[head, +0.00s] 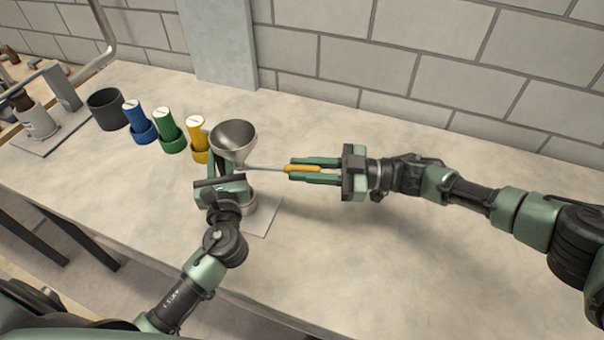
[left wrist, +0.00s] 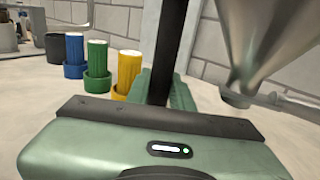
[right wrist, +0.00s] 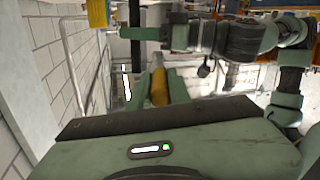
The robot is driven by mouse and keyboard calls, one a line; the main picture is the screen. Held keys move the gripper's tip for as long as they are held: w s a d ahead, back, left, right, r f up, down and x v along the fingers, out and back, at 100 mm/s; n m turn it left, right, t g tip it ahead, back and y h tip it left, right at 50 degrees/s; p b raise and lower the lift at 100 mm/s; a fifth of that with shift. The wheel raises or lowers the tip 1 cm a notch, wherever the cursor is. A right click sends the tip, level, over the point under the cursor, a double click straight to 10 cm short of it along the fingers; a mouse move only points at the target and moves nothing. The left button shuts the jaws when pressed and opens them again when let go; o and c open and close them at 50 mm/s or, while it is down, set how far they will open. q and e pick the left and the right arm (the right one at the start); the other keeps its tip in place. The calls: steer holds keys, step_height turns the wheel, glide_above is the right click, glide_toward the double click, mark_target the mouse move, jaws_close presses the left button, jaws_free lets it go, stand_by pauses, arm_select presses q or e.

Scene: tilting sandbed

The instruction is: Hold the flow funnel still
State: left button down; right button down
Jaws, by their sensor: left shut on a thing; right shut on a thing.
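My left gripper (head: 219,163) is beside the funnel, shut on an upright dark bar (left wrist: 167,55). I cannot see whether this bar joins the funnel. My right gripper (head: 297,169) is shut on a yellow handle (head: 302,168), which also shows in the right wrist view (right wrist: 158,88). A thin metal rod (head: 265,168) runs from this handle to the funnel's spout; contact is unclear.
Blue (head: 139,122), green (head: 168,131) and yellow (head: 198,140) containers stand in matching holders left of the funnel. A dark pot (head: 106,109) stands beyond them. A pale plate (head: 264,217) lies below the funnel. The right of the bench (head: 420,250) is clear; a block wall (head: 420,70) stands behind.

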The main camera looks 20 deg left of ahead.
arm_select(q)
steer(key=shift+d, duration=0.3)
arm_select(e)
steer(key=shift+w+a+n+g, duration=0.15)
steer(key=shift+a+n+g, duration=0.1)
steer(key=shift+n+g, duration=0.25)
steer(key=shift+g, duration=0.3)
steer(key=c, duration=1.4)
jaws_free()
arm_select(q)
steer(key=shift+a, duration=0.15)
arm_select(e)
steer(key=shift+o, duration=0.5)
steer(key=shift+d, duration=0.1)
steer(key=shift+w+d, duration=0.1)
steer(key=shift+w, duration=0.05)
arm_select(q)
steer(key=shift+a, duration=0.1)
arm_select(e)
steer(key=v, duration=1.1)
steer(key=shift+d, duration=0.4)
steer(key=shift+w+r, duration=0.1)
steer(key=shift+r, duration=0.05)
